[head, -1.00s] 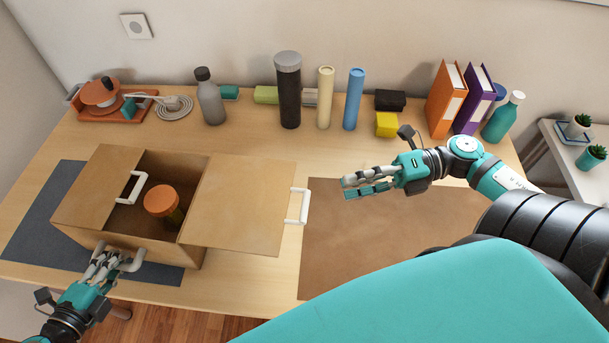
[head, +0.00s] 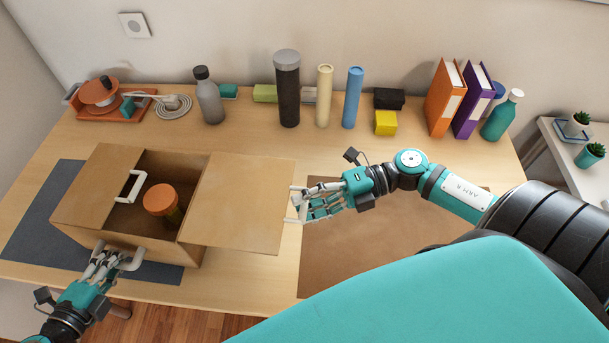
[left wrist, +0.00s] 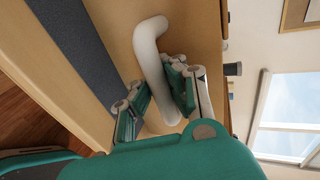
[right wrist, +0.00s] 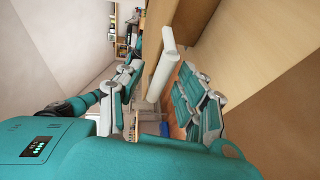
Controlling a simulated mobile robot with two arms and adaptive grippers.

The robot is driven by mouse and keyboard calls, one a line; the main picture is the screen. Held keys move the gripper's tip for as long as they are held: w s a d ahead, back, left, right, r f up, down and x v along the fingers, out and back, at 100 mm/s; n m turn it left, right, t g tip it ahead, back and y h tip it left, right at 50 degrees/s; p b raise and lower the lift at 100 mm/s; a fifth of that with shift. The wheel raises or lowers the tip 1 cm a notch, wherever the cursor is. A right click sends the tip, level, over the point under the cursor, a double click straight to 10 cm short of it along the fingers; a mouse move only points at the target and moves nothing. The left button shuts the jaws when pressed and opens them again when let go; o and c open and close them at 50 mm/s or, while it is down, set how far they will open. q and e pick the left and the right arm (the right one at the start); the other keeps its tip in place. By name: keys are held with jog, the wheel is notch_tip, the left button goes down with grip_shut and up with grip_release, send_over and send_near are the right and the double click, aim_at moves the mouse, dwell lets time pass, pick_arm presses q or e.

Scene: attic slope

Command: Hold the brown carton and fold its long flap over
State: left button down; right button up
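The brown carton (head: 150,246) stands at the left of the table, its top partly open. A jar with an orange lid (head: 161,200) is inside. The long flap (head: 238,205) lies folded out to the right, with a white handle (head: 297,204) at its outer edge. My left gripper (head: 108,262) is shut on the white handle of the carton's front wall; this handle shows between its fingers in the left wrist view (left wrist: 150,45). My right gripper (head: 306,205) is open around the flap's handle; in the right wrist view the handle (right wrist: 162,68) stands between the spread fingers, with gaps either side.
Another white handle (head: 131,187) is on the carton's left top panel. Bottles, tubes, boxes and binders (head: 445,98) line the back.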

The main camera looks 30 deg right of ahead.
jog(key=shift+w+a, duration=0.1)
jog(key=shift+a, duration=0.2)
grip_shut()
dwell(0.4)
